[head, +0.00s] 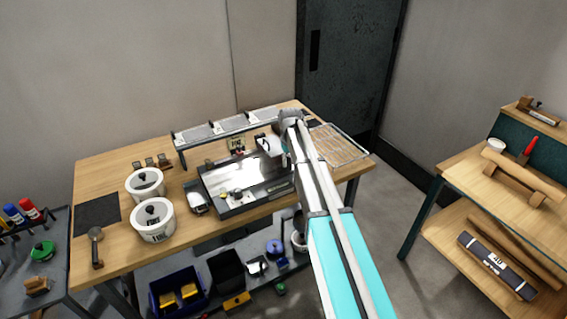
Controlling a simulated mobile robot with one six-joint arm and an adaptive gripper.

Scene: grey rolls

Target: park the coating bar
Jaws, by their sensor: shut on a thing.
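My gripper (268,145) is partly hidden by my own arm, at the back right of the dark-framed coating tray (243,180) on the wooden bench. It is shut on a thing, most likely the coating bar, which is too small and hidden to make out. The tray's bright plate is bare in the middle, with small items at its front left.
Two white lidded tubs (153,221) and a dark mat (97,214) are on the bench's left. A wire rack (340,146) lies at its right end. Bins (178,292) sit on the shelf below. A side shelf (500,190) holding rolls stands right, across open floor.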

